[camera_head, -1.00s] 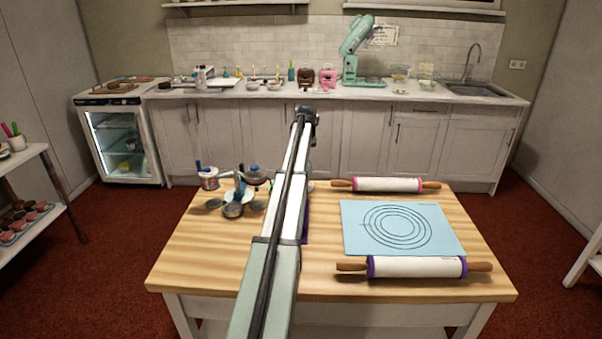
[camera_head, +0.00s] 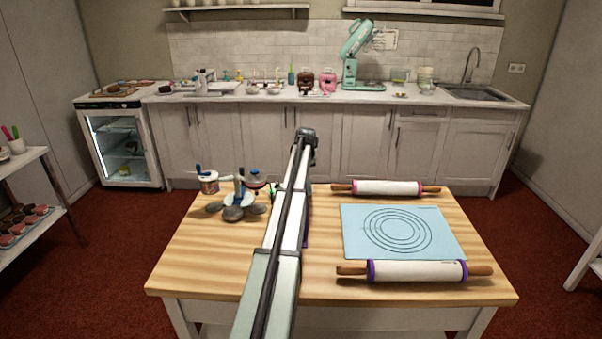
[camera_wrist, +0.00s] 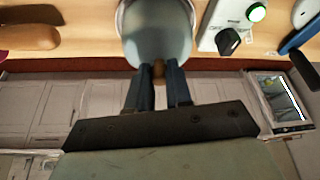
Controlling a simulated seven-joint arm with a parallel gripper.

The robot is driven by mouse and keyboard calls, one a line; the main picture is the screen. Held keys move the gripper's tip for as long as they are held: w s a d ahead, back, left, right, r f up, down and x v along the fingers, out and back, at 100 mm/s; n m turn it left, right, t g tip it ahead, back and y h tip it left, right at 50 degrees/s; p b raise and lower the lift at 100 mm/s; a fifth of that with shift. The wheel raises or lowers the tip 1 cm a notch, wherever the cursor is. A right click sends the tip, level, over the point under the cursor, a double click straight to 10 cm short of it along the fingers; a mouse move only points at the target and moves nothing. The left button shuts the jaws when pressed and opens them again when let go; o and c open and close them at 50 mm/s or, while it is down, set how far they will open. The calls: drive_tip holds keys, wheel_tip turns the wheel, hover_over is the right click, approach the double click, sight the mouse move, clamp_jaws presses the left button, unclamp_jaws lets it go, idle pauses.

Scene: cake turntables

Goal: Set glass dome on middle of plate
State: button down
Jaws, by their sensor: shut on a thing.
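The glass dome (camera_wrist: 157,38) shows at the top middle of the wrist view as a pale, rounded, see-through shape with a small brown knob (camera_wrist: 158,70). My gripper (camera_wrist: 158,82) is shut on this knob, with a dark finger on either side. A pale curved rim shows around the dome's edge; I cannot tell if it belongs to the dome or to the plate. In the head view my arm hides the gripper, the dome and the plate. The gap between dome and plate cannot be judged.
A control box (camera_wrist: 232,27) with a green light and black knob stands close beside the dome. On the wooden table (camera_head: 215,275) lie a blue mat (camera_head: 360,245), a pink-ended rolling pin (camera_head: 388,188) and a purple-ended one (camera_head: 417,271). A utensil stand (camera_head: 238,198) is at left.

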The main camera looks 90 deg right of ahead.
drive_tip(key=c, duration=1)
unclamp_jaws()
drive_tip(key=shift+c, duration=0.2)
drive_tip(key=v, duration=1.2)
drive_tip(key=shift+a+r, duration=0.1)
